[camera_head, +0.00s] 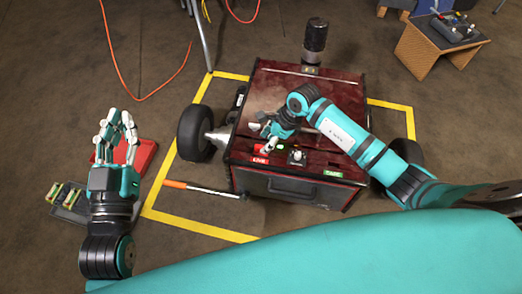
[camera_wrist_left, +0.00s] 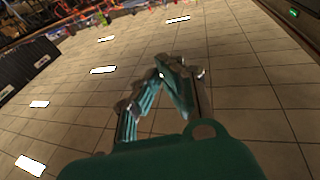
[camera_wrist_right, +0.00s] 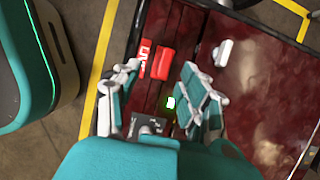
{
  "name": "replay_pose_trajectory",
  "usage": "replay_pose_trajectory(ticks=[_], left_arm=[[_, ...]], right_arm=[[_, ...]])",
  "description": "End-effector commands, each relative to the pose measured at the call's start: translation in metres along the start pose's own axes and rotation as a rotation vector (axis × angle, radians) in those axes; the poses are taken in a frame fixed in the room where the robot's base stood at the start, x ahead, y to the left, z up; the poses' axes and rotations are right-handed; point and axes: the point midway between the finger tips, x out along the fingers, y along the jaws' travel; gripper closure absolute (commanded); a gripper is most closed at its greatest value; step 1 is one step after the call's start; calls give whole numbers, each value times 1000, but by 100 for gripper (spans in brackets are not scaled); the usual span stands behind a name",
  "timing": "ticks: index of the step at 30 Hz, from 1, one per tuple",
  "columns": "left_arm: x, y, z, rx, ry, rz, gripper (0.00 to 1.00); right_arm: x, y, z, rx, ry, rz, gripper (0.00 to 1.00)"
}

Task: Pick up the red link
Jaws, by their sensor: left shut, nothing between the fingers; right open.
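The red link (camera_wrist_right: 164,62) is a small red block on the dark red top of the cart, beside a red label, in the right wrist view. My right gripper (camera_wrist_right: 158,80) is open above the cart, with its fingers on either side of the link's near end in the picture. I cannot tell the height gap. In the head view my right gripper (camera_head: 264,137) hangs over the cart's front left part and largely hides the link. My left gripper (camera_head: 121,120) is shut and empty, pointing up, left of the cart; its fingers also show in the left wrist view (camera_wrist_left: 160,75).
The cart (camera_head: 275,90) stands inside a yellow floor frame (camera_head: 203,228). A red tray (camera_head: 145,155) lies behind my left gripper. An orange-handled tool (camera_head: 200,188) lies on the floor.

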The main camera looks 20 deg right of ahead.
Motion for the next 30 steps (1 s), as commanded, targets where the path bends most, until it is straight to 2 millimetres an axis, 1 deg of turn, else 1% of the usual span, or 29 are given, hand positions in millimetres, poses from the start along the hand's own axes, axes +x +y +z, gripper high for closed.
replay_pose_trajectory(ticks=[2,5,9,12,15,18,24,30], left_arm=[[0,2,-10,-2,72,4,100],[-2,5,-30,-7,197,11,100],[-10,8,-59,-14,368,19,100],[-17,10,-74,-18,463,22,100],[-22,11,-84,-21,521,25,100],[-24,11,-88,-22,545,26,100],[-24,11,-89,-22,547,26,100],[-24,11,-89,-22,546,26,100]], right_arm=[[9,-1,0,1,-1,2,58],[20,-4,-1,2,-1,1,58],[34,-6,-1,2,-1,2,58],[43,-6,-1,1,-1,2,58],[47,-6,0,1,-1,1,58],[48,-7,-1,1,0,0,58],[48,-7,-1,1,0,0,58],[48,-6,-1,1,0,0,84]])
